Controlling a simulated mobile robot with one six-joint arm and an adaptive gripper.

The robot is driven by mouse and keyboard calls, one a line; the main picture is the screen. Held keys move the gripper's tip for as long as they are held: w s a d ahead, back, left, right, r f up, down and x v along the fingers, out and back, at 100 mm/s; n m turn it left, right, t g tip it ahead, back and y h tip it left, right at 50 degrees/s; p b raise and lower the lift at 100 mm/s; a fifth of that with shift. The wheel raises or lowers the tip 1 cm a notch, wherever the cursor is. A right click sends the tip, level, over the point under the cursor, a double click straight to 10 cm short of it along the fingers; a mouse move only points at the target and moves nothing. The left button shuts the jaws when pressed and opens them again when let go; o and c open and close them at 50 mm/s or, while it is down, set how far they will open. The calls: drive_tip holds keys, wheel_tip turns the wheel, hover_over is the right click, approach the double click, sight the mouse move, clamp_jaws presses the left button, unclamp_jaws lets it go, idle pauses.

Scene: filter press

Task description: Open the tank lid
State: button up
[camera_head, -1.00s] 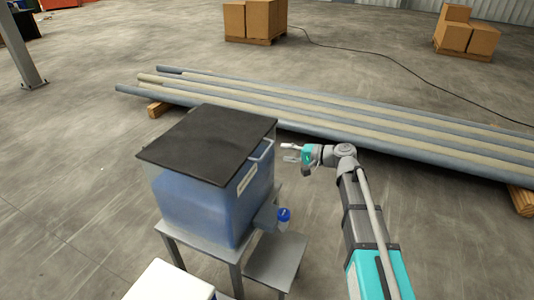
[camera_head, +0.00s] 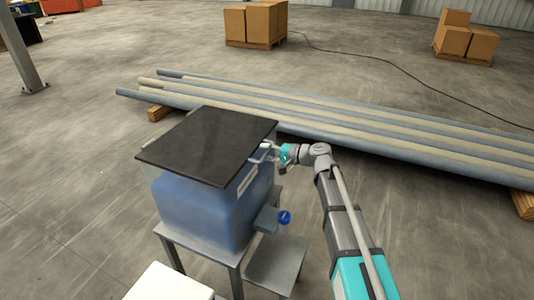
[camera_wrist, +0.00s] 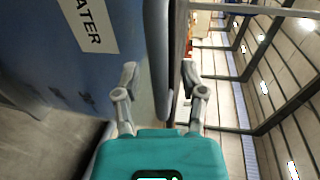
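The blue water tank (camera_head: 205,212) stands on a grey metal stand, with its flat black lid (camera_head: 208,143) lying closed on top. A pale grey handle loop (camera_head: 254,163) shows at the tank's right side, just below the lid edge. My gripper (camera_head: 271,153) is at this handle, right of the lid. In the wrist view my gripper (camera_wrist: 160,78) has its fingers apart. A grey bar (camera_wrist: 157,45), apparently the handle, runs between the fingers with gaps visible on both sides. The tank's "WATER" label (camera_wrist: 92,20) shows at left. Contact cannot be told.
A valve with a blue knob (camera_head: 285,217) sticks out low on the tank's right, above a lower grey step (camera_head: 275,262). Long pipes (camera_head: 350,125) lie on wooden blocks behind. A white box (camera_head: 170,284) stands in front. Open floor lies to the right.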

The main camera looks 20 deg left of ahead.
clamp_jaws()
drive_tip(key=shift+r+p, duration=0.2)
drive_tip(key=shift+p, duration=0.1)
